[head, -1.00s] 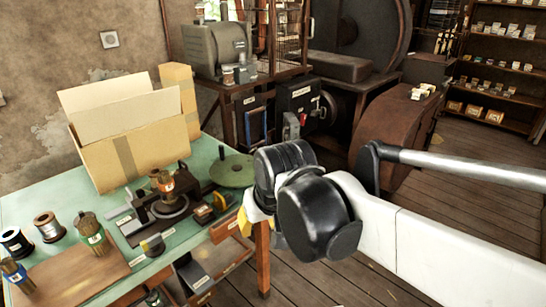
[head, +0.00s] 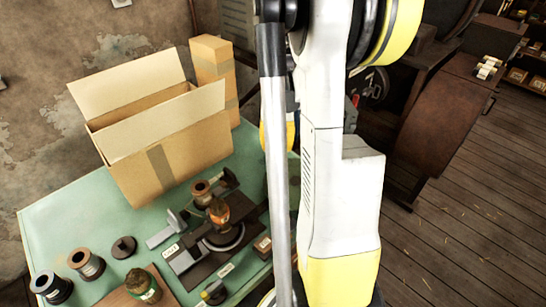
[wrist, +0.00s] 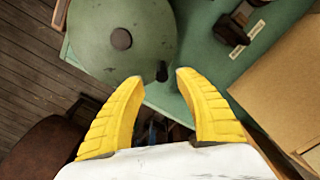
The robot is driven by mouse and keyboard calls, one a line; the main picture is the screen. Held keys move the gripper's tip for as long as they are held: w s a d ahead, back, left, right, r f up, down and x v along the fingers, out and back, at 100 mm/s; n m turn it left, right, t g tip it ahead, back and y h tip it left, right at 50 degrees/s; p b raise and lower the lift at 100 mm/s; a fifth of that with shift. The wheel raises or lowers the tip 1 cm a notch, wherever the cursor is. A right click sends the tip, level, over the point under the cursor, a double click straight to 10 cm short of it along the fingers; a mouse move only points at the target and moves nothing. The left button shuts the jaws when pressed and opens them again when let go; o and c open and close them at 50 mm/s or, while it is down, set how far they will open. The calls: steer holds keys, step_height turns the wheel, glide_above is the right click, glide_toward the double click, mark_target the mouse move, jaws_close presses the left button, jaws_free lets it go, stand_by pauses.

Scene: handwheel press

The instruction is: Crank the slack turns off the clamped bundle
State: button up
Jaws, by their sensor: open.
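My gripper (wrist: 159,77) shows in the wrist view with its two yellow fingers spread apart. The green handwheel (wrist: 90,30), a round disc with a dark hub (wrist: 121,39), lies beyond the fingers at the upper left. Its small dark crank knob (wrist: 161,72) shows in the gap between the fingertips; I cannot tell how far it is from them in depth, and nothing is gripped. In the head view the orange-brown bundle (head: 218,211) stands upright on the dark press (head: 190,262). My arm hides the handwheel there.
A large open cardboard box (head: 180,165) and a tall narrow carton (head: 213,70) stand at the back of the green table (head: 50,225). Spools (head: 87,263) stand at the front left. The brown machine (head: 440,115) is on the right, with open floor before it.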

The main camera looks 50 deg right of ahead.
mark_target(276, 153)
step_height(276, 153, down, 5)
steer(key=shift+w+f+b, duration=0.15)
steer(key=shift+f+b, duration=0.05)
steer(key=shift+b, duration=0.45)
jaws_close()
